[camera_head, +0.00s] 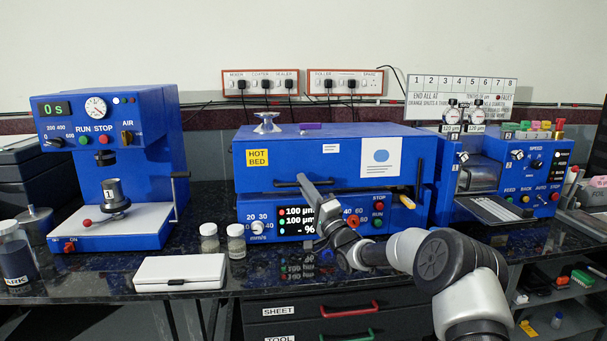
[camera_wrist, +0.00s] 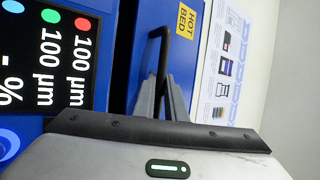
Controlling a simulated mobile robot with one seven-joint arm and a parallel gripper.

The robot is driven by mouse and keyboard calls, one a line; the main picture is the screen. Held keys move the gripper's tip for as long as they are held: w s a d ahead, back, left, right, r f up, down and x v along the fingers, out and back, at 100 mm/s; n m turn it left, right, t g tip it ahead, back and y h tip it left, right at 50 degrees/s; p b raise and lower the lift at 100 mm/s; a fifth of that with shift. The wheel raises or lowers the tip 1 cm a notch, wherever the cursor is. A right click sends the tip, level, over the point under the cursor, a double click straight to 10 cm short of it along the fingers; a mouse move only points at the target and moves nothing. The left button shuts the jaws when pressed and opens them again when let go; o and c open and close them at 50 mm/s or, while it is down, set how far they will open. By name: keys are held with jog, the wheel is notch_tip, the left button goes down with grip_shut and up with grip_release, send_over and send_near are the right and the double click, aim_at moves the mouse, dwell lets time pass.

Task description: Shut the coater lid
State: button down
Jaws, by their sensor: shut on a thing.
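The coater is the wide blue machine in the middle of the bench, with a display and knobs on its lower front (camera_head: 250,212). Its blue lid (camera_head: 308,163) bears a yellow HOT BED label and lies low over the body. A dark strip shows along the seam, so I cannot tell whether it is fully shut. A black bar handle (camera_head: 385,188) runs along the lid's front; it also shows in the wrist view (camera_wrist: 162,55).
A silver stand (camera_head: 267,123) and a purple item (camera_head: 310,126) rest on top of the coater. Two small jars (camera_head: 236,241) and a white case (camera_head: 180,271) stand in front. Blue machines stand at left (camera_head: 105,160) and right (camera_head: 510,170).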

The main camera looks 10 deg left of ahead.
jog(key=shift+f, duration=1.65)
jog(key=c, duration=1.8)
grip_release()
jog(key=shift+f, duration=0.1)
jog(key=p+v, duration=0.2)
jog(key=v, duration=1.5)
jog(key=shift+s+d+r, duration=0.15)
jog(key=shift+s+r, duration=0.1)
